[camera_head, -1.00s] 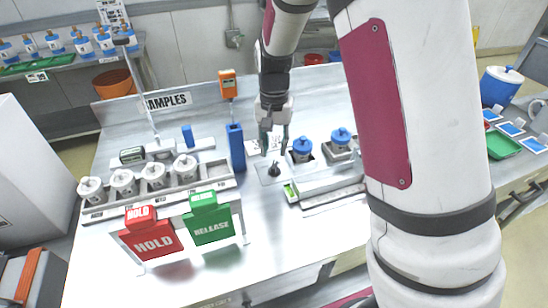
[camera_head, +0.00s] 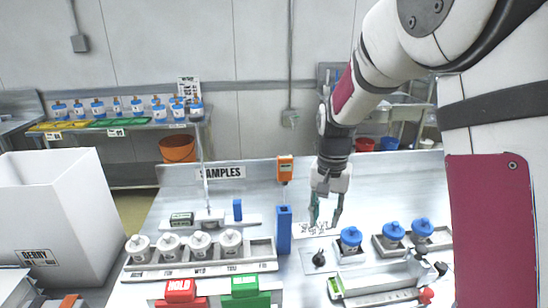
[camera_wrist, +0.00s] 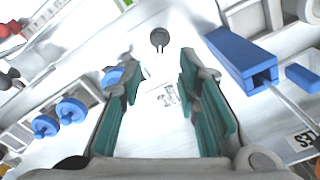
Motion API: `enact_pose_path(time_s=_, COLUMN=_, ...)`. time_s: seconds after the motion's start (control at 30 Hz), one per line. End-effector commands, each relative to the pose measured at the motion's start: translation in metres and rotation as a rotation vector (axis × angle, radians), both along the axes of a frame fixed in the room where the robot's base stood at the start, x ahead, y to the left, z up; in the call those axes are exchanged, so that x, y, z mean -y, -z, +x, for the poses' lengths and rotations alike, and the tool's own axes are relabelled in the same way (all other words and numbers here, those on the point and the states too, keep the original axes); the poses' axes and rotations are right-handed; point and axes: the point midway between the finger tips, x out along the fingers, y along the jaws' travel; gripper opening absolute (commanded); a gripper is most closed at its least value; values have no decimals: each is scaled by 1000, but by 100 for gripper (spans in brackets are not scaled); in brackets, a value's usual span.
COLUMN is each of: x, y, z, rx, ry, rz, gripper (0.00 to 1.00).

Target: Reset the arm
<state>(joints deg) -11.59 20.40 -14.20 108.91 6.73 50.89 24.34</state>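My gripper (camera_head: 325,218) hangs from my raised arm above the workbench (camera_head: 250,275), fingers pointing down. In the wrist view my gripper (camera_wrist: 160,105) shows its two teal-lined fingers spread apart with nothing between them. Below it are a printed white label (camera_head: 318,228) and a black knob (camera_head: 319,258) on a pale plate. A blue rectangular holder (camera_head: 284,230) stands upright to the left of my gripper, apart from it.
A rack with several white-lidded jars (camera_head: 200,243) stands left, behind the red HOLD sign (camera_head: 180,293) and green RELEASE sign (camera_head: 245,292). Blue-topped jars (camera_head: 351,238) stand right of my gripper. A large white bin (camera_head: 60,215) is at far left.

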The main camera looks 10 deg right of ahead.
Motion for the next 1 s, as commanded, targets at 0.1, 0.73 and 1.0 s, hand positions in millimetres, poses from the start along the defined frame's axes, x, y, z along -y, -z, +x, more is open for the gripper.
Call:
enact_pose_path(time_s=0.1, x=0, y=-26, z=-17, rx=37, ry=-33, rz=17, gripper=30)
enact_pose_path(time_s=0.73, x=1, y=-137, z=-186, rx=319, ry=-377, rz=-22, gripper=30)
enact_pose_path(time_s=1.0, x=3, y=-139, z=-244, rx=403, ry=-491, rz=-106, gripper=30)
